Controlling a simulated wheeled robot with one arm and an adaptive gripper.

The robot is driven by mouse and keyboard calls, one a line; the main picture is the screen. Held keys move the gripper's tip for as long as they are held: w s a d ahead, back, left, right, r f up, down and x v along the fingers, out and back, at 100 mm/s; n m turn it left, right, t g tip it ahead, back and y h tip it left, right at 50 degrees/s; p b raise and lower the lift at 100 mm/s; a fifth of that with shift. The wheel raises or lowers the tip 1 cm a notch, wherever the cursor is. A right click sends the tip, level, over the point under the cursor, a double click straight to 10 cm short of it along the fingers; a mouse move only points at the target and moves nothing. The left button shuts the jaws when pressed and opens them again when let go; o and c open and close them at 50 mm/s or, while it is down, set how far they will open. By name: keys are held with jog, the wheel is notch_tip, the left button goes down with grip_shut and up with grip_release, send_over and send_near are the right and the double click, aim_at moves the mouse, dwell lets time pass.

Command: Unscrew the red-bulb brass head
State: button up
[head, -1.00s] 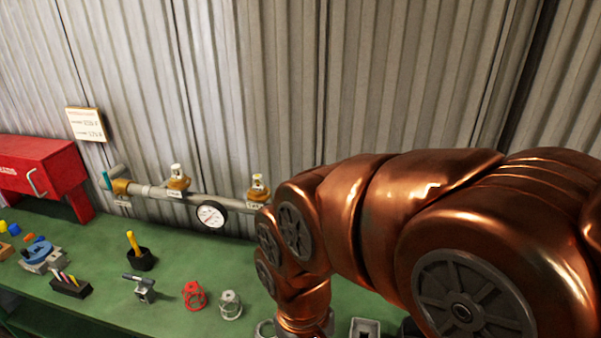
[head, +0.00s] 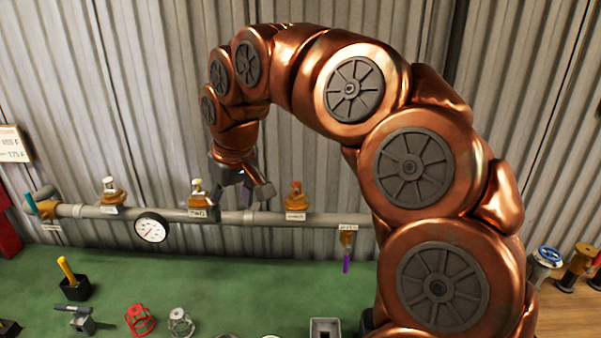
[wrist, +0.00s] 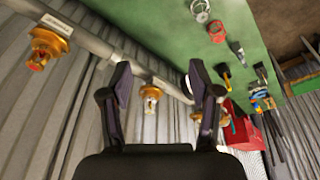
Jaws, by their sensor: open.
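The red-bulb brass head (head: 295,198) stands upright on the grey pipe (head: 250,217), right of my gripper in the head view. In the wrist view, this brass head with a red bulb (wrist: 42,48) is at the upper left, outside the jaws. My gripper (head: 242,195) is open and empty, pointing down near the pipe between the middle head and the red-bulb head. The wrist view shows both fingers (wrist: 158,76) spread apart. The middle brass head (head: 198,199) has a pale bulb and is just left of the fingers; another pale-topped head (head: 110,191) is farther left.
A gauge (head: 151,228) hangs on the pipe. A purple-tipped drop fitting (head: 346,250) is at its right end. The green bench (head: 215,275) holds a red cage (head: 140,319), a grey cage (head: 181,322) and a black holder (head: 75,288). The corrugated wall (head: 160,90) is close behind.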

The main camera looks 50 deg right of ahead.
jog(key=w+d+m+b, duration=0.2)
jog(key=d, duration=1)
jog(key=m+t+h, duration=0.1)
jog(key=m, duration=0.1)
send_over(297, 183)
jog(key=s+a, duration=0.1)
jog(key=s, duration=0.1)
jog(key=shift+p+x, duration=0.8)
jog(key=shift+x, duration=2.95)
jog(key=shift+s+f, duration=0.1)
jog(key=shift+s, duration=0.1)
grip_shut()
jog(key=shift+r+n+p, duration=0.2)
jog(key=shift+n+p, duration=0.1)
jog(key=shift+p, duration=0.3)
jog(key=n+y+p, duration=0.1)
jog(key=n+p, duration=0.1)
jog(key=n, duration=0.1)
jog(key=shift+p, duration=0.3)
jog(key=shift+f+n+y+p, duration=0.15)
jog(key=shift+n+y+p, duration=0.2)
jog(key=shift+n, duration=0.45)
